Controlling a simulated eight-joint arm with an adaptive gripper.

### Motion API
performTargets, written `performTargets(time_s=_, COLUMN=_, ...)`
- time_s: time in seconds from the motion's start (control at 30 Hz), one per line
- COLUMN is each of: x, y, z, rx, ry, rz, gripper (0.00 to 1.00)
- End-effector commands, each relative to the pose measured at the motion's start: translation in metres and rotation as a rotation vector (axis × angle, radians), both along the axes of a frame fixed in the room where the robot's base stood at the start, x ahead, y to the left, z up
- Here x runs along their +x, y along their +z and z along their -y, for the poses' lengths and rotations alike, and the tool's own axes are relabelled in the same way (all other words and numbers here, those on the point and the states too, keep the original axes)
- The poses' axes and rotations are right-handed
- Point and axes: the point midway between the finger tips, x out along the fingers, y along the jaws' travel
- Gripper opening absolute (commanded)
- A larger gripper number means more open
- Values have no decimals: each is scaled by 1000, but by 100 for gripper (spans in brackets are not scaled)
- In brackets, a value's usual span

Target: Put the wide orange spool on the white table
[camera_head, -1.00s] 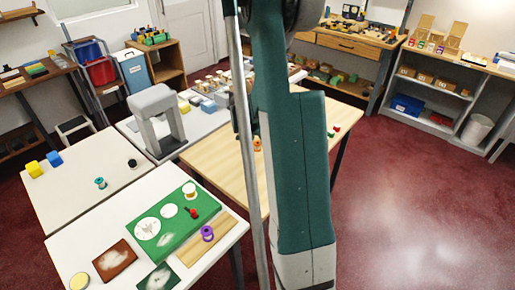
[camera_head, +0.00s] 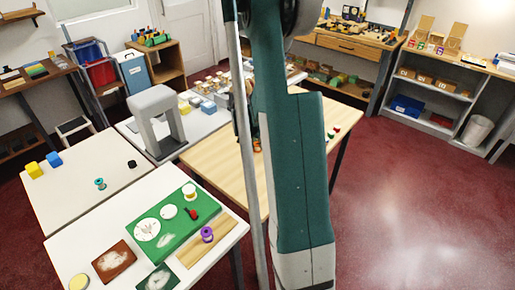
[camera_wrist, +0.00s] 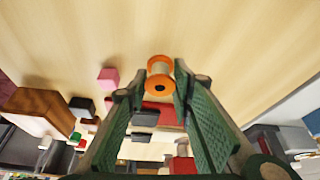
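The orange spool (camera_wrist: 160,84) stands out in the wrist view, with orange flanges and a paler middle. It is on the light wooden table (camera_head: 205,160), where a little of it shows beside my arm in the head view (camera_head: 257,147). My gripper (camera_wrist: 158,88) is open, with its green fingers on either side of the spool near the fingertips. The right finger looks very close to it; contact cannot be told. In the head view my arm hides most of the gripper. Two white-topped tables stand at left: a farther one (camera_head: 75,200) and a nearer one (camera_head: 125,230).
The farther white table holds yellow and blue blocks (camera_head: 43,165), a teal spool (camera_head: 100,184) and a black piece (camera_head: 132,163). The nearer one holds a green mat (camera_head: 178,232) and a purple spool (camera_head: 207,234). A pink block (camera_wrist: 108,78) lies near my gripper.

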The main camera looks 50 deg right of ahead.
Motion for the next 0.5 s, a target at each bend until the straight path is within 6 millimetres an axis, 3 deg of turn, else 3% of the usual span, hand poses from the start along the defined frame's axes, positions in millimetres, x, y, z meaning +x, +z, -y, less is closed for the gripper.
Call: performTargets(time_s=0.5, x=0, y=5, z=0, rx=0, ry=0, rz=0, gripper=14)
